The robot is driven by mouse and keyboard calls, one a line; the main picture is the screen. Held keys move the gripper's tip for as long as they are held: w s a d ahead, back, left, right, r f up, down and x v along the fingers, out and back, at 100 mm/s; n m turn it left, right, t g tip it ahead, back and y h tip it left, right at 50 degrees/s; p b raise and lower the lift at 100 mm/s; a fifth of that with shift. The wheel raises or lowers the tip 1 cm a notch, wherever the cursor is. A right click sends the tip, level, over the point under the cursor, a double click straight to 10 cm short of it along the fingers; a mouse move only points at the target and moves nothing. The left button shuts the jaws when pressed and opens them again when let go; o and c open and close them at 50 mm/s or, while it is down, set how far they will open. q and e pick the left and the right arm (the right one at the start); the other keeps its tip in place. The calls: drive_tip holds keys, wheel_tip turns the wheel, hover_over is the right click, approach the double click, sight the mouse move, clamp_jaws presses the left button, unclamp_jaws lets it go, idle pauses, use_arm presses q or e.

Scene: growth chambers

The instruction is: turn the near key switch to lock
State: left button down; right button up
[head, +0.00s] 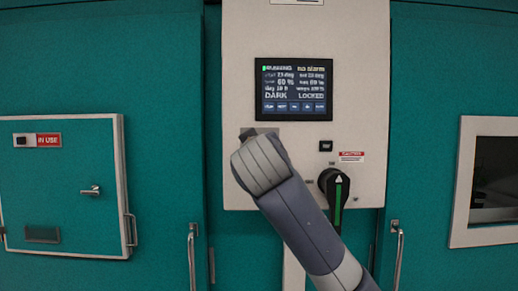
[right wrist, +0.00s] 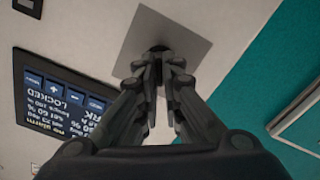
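The near key switch (right wrist: 159,48) is a small dark piece in the middle of a grey square plate (right wrist: 190,38) on the pale control panel. My right gripper (right wrist: 159,62) reaches it in the right wrist view, with its two fingers close together on either side of the dark piece. They look shut on it, and they hide most of it, so I cannot read its angle. In the head view my right wrist covers the switch; only an edge of the plate shows. The display (head: 293,88) reads DARK and LOCKED. My left gripper is not in view.
A black rotary handle with a green stripe (head: 336,186) sits right of my arm, with a small black socket (head: 325,146) and a red-white label (head: 350,156) above. A closed hatch (head: 75,165) is at left, a window (head: 492,180) at right, door handles (head: 192,250) below.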

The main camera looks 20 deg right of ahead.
drive_tip(key=shift+o, duration=1.3)
drive_tip(key=v, duration=1.2)
